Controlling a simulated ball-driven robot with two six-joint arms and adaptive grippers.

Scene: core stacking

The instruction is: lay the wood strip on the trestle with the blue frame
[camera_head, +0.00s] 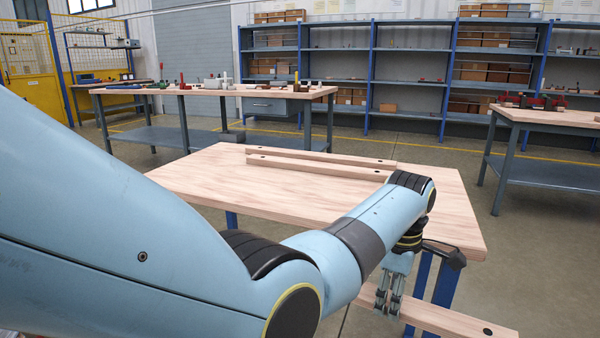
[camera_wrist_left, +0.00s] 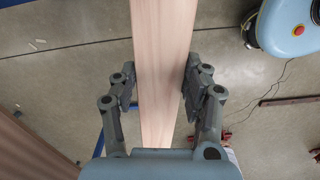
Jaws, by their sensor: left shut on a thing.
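My left gripper (camera_head: 388,292) is shut on a pale wood strip (camera_head: 455,319) in front of the near right part of the blue-framed trestle. In the left wrist view, the fingers of my left gripper (camera_wrist_left: 158,85) close on the two sides of the wood strip (camera_wrist_left: 162,45), which runs up and down the picture. The trestle has a wide wooden top (camera_head: 215,182) and blue legs (camera_head: 445,283). Two similar strips (camera_head: 318,166) lie side by side toward its back edge. My arm hides part of the top. My right gripper is out of view.
A long workbench (camera_head: 215,91) with small items stands behind the trestle, and another bench (camera_head: 555,118) stands at the right. Blue shelves (camera_head: 412,82) with boxes line the back wall. The front left of the trestle top is bare.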

